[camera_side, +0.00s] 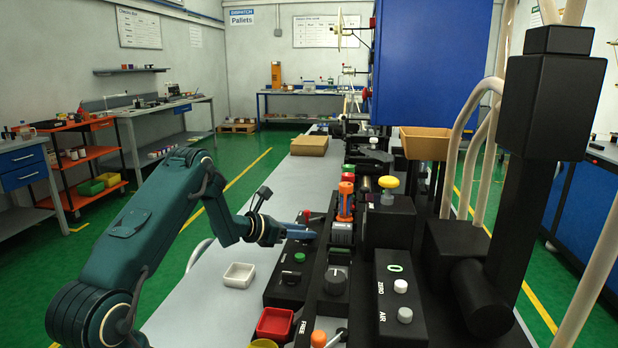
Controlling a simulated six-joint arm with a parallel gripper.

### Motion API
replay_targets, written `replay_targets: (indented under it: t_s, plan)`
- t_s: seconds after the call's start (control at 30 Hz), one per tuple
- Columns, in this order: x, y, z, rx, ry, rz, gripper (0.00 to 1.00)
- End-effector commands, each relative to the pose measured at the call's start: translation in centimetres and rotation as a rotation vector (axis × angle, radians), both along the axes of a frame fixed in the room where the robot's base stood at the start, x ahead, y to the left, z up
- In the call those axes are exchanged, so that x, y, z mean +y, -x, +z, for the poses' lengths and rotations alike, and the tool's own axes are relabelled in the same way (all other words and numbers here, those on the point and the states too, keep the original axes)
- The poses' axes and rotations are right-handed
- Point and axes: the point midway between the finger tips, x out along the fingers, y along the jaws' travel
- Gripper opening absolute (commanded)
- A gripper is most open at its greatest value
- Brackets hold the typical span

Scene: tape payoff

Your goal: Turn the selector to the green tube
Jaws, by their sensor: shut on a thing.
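My gripper (304,231) reaches in from the left, low over the black control panels on the bench. Its blue-grey fingers point right and are closed on a small part that they hide. I cannot make out whether that part is the selector. A large black knob (336,280) with a pale mark and a smaller black knob (290,277) stand nearer the camera, clear of the fingers. A green button (299,257) sits just in front of the gripper. I cannot pick out a green tube.
An orange-topped post (345,202) and a yellow knob (388,183) stand right of the gripper. A white tray (238,275) and a red bin (275,323) are near the front. The bench (262,205) behind the gripper has bare room.

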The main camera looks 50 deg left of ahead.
Motion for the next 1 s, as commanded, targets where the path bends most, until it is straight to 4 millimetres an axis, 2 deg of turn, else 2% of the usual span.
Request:
replay_targets:
  t_s: [0.5,0.93,0.97,1.0]
  plan:
    - [-0.43,-0.24,0.20,-0.006,-0.003,0.222,0.00]
    - [-0.38,-0.11,0.17,-0.005,-0.001,0.246,0.00]
    - [-0.38,-0.11,0.16,-0.005,-0.001,0.246,0.47]
    - [-0.38,-0.10,0.15,-0.004,-0.001,0.246,0.62]
